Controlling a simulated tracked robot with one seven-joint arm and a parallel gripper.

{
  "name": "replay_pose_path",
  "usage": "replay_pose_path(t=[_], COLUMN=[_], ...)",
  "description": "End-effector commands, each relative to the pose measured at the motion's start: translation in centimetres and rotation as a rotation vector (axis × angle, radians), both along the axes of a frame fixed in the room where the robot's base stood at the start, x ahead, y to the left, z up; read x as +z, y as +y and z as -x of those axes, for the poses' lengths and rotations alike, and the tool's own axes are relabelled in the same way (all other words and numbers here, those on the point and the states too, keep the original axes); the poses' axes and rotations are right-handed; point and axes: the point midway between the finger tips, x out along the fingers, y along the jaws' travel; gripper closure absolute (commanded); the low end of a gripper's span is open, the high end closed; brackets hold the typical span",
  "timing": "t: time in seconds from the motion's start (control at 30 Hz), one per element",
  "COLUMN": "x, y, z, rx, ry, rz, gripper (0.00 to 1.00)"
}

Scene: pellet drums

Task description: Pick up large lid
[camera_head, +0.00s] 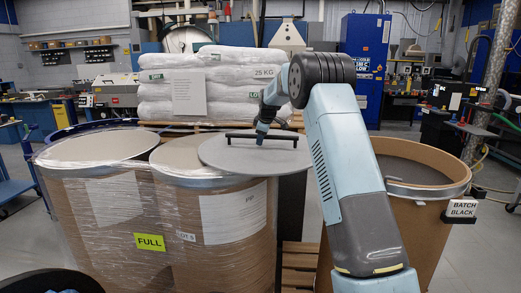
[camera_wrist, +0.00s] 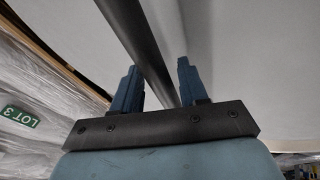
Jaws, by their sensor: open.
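The large lid (camera_head: 250,158) is a flat grey disc with a straight black bar handle (camera_head: 284,137) across its top. It lies at the right side of the middle drum's top and juts out past that drum's right edge. What bears it there is partly hidden. My gripper (camera_head: 262,136) is at the handle, coming down from above and behind. In the wrist view the two blue fingers (camera_wrist: 157,82) stand apart on either side of the dark handle bar (camera_wrist: 145,40). Whether either finger touches the bar cannot be told.
Two wrapped drums stand at the left, the left drum (camera_head: 85,205) beside the middle drum (camera_head: 220,245), with a yellow FULL label. An open drum (camera_head: 440,225) marked BATCH BLACK stands at the right, behind my arm. White sacks (camera_head: 215,80) are stacked behind. A pallet (camera_head: 298,262) shows between the drums.

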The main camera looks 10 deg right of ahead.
Motion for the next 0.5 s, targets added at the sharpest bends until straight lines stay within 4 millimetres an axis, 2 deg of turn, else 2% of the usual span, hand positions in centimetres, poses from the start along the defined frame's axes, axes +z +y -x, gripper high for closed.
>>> replay_pose_path(t=[0.07, 0.5], x=[-0.01, 0.0], y=[-0.02, -0.05], z=[0.01, 0.02], rx=[0.0, -0.001], ry=[0.0, 0.0], rz=[0.0, 0.0], gripper=[0.58, 1.0])
